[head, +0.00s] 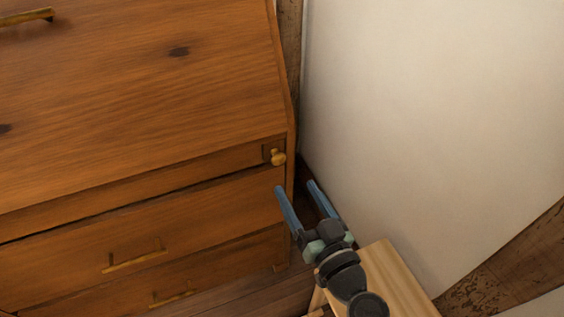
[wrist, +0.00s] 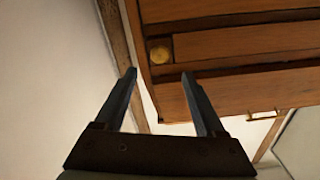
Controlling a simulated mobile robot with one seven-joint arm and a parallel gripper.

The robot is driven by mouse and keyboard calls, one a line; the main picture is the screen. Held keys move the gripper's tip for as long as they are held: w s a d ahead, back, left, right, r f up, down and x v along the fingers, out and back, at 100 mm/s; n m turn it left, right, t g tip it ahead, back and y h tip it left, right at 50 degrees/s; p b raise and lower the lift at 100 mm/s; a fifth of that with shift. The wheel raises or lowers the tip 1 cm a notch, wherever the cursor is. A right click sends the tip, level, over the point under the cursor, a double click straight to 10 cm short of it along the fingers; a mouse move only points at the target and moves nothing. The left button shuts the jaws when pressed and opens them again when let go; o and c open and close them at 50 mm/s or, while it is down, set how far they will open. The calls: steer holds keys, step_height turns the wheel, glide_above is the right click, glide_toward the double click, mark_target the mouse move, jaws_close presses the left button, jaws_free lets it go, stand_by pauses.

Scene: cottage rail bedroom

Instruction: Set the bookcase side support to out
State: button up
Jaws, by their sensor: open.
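The wooden bookcase (head: 150,110) has a sloped front above several drawers. At its upper right front corner a small brass knob (head: 278,157) sits on the narrow end of the side support (head: 266,153), which looks about flush with the front. My gripper (head: 295,185) is open and empty, its blue fingers pointing up toward the knob from just below it in the head view. In the wrist view the knob (wrist: 160,53) shows just beyond the fingertips of the gripper (wrist: 158,73), roughly between them. I see no contact with the knob.
Brass bar handles (head: 134,256) stick out from the drawers below. A pale wall (head: 430,110) stands close on the right, with a narrow dark gap beside the bookcase. A light wooden piece (head: 395,280) is under my arm.

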mark_target(280, 161)
steer(key=x, duration=0.8)
steer(key=shift+w, duration=0.35)
jaws_close()
stand_by(1.0)
